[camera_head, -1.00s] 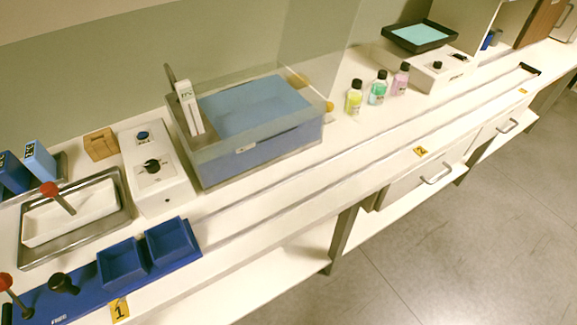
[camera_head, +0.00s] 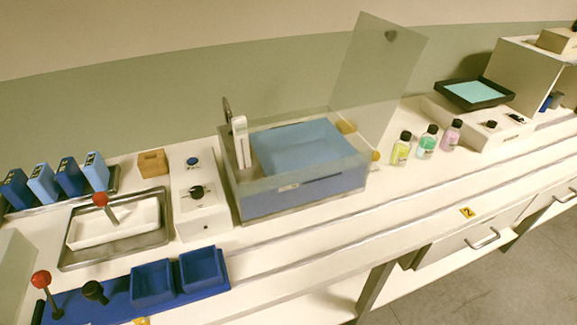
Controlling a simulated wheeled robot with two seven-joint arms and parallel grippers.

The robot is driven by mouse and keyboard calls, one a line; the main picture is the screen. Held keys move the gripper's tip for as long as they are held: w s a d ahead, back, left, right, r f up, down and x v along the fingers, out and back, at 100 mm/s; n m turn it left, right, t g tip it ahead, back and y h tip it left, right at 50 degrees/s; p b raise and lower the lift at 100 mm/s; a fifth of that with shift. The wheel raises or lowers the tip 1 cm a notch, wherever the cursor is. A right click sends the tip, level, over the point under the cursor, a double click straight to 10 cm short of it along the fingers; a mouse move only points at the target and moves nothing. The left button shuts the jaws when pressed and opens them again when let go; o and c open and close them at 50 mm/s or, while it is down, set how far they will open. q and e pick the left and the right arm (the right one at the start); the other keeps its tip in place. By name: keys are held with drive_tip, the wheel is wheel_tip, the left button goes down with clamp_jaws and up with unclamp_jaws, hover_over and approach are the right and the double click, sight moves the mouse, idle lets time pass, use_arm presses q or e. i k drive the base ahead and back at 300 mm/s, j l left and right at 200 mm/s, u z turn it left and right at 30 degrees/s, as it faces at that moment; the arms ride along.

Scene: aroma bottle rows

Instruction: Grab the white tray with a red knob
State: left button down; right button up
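The white tray (camera_head: 85,237) is a shallow white rectangular block with a short stem topped by a red knob (camera_head: 100,199). It sits inside a grey metal pan (camera_head: 157,255) on the left part of the bench. Nothing covers it. Neither of my grippers shows in the head view.
A blue base with two square cups (camera_head: 152,283) lies in front of the pan, with a second red-knobbed lever (camera_head: 41,279) at its left. A white control box (camera_head: 199,223) and a clear-walled water bath (camera_head: 300,195) stand to the right. Blue boxes (camera_head: 68,178) stand behind. Three bottles (camera_head: 427,142) stand farther right.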

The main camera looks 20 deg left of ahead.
sight(108, 224)
drive_tip(key=u, duration=2)
